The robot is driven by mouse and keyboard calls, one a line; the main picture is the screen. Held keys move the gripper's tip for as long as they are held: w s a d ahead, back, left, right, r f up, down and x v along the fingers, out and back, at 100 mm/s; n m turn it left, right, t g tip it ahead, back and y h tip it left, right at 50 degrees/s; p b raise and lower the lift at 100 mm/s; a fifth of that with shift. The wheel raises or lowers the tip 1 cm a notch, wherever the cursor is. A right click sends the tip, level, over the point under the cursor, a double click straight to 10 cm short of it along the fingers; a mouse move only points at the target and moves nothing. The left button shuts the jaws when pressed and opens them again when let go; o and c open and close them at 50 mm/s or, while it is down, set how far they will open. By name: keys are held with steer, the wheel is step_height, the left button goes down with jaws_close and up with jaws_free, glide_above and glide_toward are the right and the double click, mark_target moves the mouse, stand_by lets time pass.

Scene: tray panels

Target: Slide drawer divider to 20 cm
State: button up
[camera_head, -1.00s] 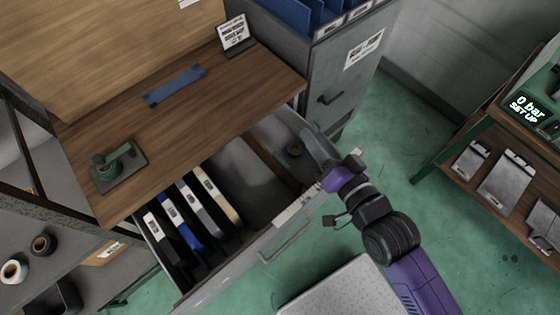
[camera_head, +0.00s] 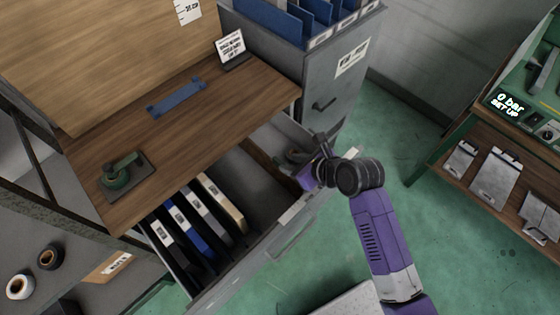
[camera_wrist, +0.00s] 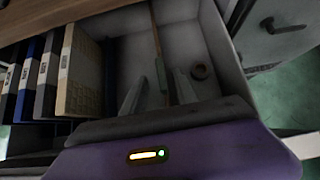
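The drawer (camera_head: 272,240) stands open below the wooden worktop. The divider (camera_head: 262,162) is a thin brown panel running front to back inside it, right of the files. In the wrist view the divider (camera_wrist: 156,35) has a green tab (camera_wrist: 161,75) near its front end. My gripper (camera_head: 308,150) is over the right front part of the drawer. In the wrist view my gripper (camera_wrist: 158,82) is open, one finger on either side of the divider's line; no contact is visible. I cannot tell how deep the fingertips reach.
Several upright files (camera_wrist: 78,70) fill the drawer's left part, with a bare gap between them and the divider. A grey cabinet (camera_head: 335,90) stands behind the drawer's right end.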

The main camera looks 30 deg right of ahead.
mark_target(279, 161)
steer(key=shift+x, duration=3.9)
jaws_close()
